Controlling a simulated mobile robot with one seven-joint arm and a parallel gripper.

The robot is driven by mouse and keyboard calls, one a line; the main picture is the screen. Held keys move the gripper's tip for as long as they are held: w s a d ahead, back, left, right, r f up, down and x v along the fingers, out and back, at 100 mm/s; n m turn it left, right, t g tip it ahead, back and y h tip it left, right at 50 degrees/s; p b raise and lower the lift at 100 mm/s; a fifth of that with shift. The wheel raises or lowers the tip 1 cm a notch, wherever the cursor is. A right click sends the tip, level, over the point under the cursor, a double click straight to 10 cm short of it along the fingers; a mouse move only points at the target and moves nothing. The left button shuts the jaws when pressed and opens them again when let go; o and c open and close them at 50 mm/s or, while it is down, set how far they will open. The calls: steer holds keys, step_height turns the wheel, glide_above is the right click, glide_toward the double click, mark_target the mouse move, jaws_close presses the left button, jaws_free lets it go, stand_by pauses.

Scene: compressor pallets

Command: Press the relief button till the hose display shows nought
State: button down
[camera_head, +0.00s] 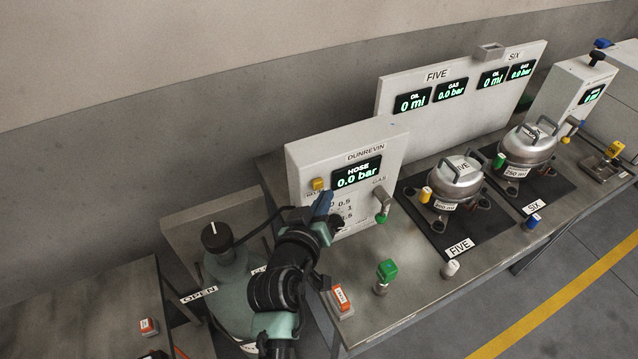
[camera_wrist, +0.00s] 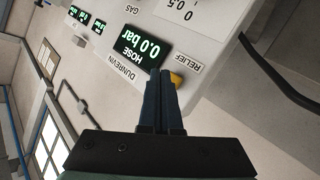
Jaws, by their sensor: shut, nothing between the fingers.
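The white DUNREVIN panel (camera_head: 300,160) stands on the bench. Its hose display (camera_head: 358,172) reads 0.0 bar in green; the same display (camera_wrist: 146,48) shows upside down in the wrist view. In the wrist view the button (camera_wrist: 177,79) is partly hidden by my fingers, beside the RELIEF label. My gripper (camera_head: 328,196) is shut and empty, its blue fingertips (camera_wrist: 160,74) close beside the button. I cannot tell whether they touch it.
A grey lever (camera_head: 382,198) with a green end is right of my gripper on the panel. A green-capped knob (camera_head: 386,271) and a red switch (camera_head: 340,298) stand in front. Two silver pots, FIVE (camera_head: 458,180) and SIX (camera_head: 528,147), stand farther right. A hose cylinder (camera_head: 225,275) is at left.

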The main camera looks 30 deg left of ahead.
steer(key=shift+d, duration=0.1)
steer(key=shift+s+d+p, duration=0.6)
steer(key=shift+s+d, duration=0.15)
steer(key=shift+d, duration=0.2)
steer(key=shift+s+d+p, duration=0.55)
steer(key=shift+s+d, duration=0.2)
steer(key=shift+d, duration=0.15)
steer(key=w+d+r+m+t+h+b, duration=0.1)
steer(key=w+d+r+m+t, duration=0.2)
steer(key=r, duration=1.1)
steer(key=w+d+r+m+t+b, duration=0.2)
steer(key=d+r+t, duration=0.15)
steer(key=r, duration=0.95)
steer(key=s+d+r+t, duration=0.2)
steer(key=s+r, duration=0.3)
steer(key=r, duration=0.3)
steer(key=s+d+r+m+t+b, duration=0.1)
steer(key=s+d+r+t, duration=0.1)
steer(key=s+r, duration=0.3)
steer(key=s+d+r+m+t+h+b, duration=0.1)
steer(key=s+d+r, duration=0.3)
steer(key=r, duration=0.7)
steer(key=shift+s+d+r+t, duration=0.15)
steer(key=shift+s+d+t, duration=0.2)
steer(key=shift+s+t, duration=0.4)
